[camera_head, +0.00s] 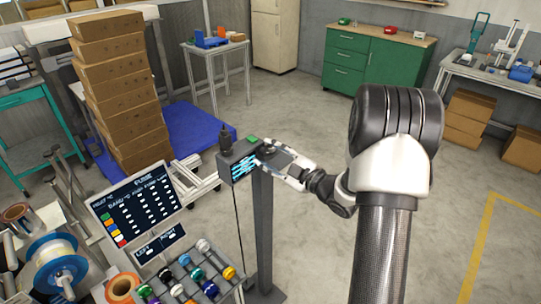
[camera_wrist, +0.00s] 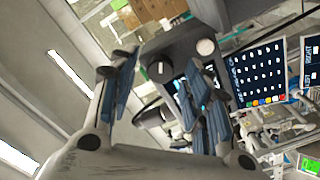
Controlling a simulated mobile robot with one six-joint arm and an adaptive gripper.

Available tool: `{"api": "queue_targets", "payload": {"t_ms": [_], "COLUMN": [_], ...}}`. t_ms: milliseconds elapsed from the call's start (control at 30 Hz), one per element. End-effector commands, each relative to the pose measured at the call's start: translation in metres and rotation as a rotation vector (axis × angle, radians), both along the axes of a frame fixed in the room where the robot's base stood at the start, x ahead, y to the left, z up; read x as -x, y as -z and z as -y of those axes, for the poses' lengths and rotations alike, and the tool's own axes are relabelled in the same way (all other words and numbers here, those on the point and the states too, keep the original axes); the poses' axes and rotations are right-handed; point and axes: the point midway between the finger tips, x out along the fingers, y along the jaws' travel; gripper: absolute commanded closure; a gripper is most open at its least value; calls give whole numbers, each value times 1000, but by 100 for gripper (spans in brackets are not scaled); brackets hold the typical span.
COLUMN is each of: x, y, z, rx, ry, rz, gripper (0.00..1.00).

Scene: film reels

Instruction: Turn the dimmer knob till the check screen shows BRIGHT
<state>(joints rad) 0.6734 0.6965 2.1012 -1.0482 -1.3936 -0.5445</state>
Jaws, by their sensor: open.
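A dark grey control box (camera_head: 239,160) stands on a post, with a lit blue-white screen (camera_head: 243,168) on its front. The lettering is too small to read. In the wrist view the box (camera_wrist: 185,45) fills the upper middle, with a dark round knob (camera_wrist: 158,71) and a pale round part (camera_wrist: 206,47) on it. I cannot tell for certain which is the dimmer knob. My gripper (camera_head: 268,153) is at the right side of the box. In the wrist view my gripper (camera_wrist: 160,68) has its fingers spread either side of the dark knob. Contact cannot be told.

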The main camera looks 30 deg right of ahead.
Motion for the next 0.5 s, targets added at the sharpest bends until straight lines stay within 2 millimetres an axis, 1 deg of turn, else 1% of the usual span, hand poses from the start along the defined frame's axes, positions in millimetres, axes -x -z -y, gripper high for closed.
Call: {"api": "queue_targets", "payload": {"t_ms": [133,233,367,500], "x": [3,14,38,67], "y": [0,0,0,0], "z": [2,7,16,26], "rx": [0,-1,-1,-1], "ry": [1,3,6,6], "rz": [0,-2,-1,-1], "gripper": [55,55,55,55]}}
